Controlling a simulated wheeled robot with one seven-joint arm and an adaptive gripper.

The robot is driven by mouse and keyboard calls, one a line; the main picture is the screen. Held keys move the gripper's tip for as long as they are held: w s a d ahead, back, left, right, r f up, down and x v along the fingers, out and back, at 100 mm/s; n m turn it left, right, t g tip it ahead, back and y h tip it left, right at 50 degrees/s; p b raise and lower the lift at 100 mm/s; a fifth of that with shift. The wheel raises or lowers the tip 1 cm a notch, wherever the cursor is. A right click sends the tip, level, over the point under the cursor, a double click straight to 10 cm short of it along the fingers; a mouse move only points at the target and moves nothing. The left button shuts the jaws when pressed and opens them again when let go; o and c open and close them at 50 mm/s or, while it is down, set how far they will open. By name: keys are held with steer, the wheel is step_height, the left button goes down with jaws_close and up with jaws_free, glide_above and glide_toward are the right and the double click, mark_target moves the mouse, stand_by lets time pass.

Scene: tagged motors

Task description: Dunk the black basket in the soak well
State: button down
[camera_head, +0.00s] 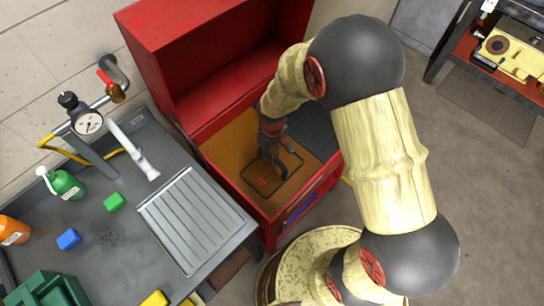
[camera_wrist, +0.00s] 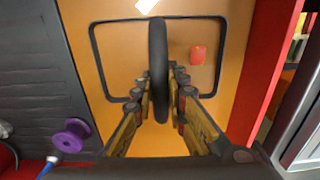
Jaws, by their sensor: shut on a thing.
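The soak well (camera_head: 222,147) is an orange-brown pool inside an open red washer cabinet. It also shows in the wrist view (camera_wrist: 255,40). The black basket (camera_head: 252,188) is in the well; only its thin dark rim shows, with orange inside it. In the wrist view its rim (camera_wrist: 93,50) is a rounded rectangle and its thick handle (camera_wrist: 158,45) stands up between my fingers. My gripper (camera_head: 271,158) points down over the basket, its fingers (camera_wrist: 165,82) shut on the handle. A small red piece (camera_wrist: 198,54) shows within the rim. I cannot tell how deep the basket sits.
A dark ridged shelf (camera_head: 312,130) adjoins the well, with a purple spool-like piece (camera_wrist: 70,137) nearby. The cabinet's raised red lid (camera_head: 215,60) stands behind. A grey bench (camera_head: 110,240) with bottles, blocks and a ribbed drain board (camera_head: 195,218) is at left.

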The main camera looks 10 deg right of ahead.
steer(key=shift+r+p, duration=0.1)
steer(key=shift+p, duration=0.5)
step_height(320, 180, down, 4)
steer(key=shift+w+r+b, duration=0.1)
steer(key=shift+r+b, duration=0.1)
steer(key=shift+b, duration=0.9)
stand_by(2.3)
steer(key=shift+r, duration=0.1)
steer(key=shift+r+p, duration=0.5)
steer(key=shift+r, duration=0.1)
step_height(320, 180, up, 21)
steer(key=p, duration=1.4)
steer(key=shift+f, duration=0.2)
stand_by(0.5)
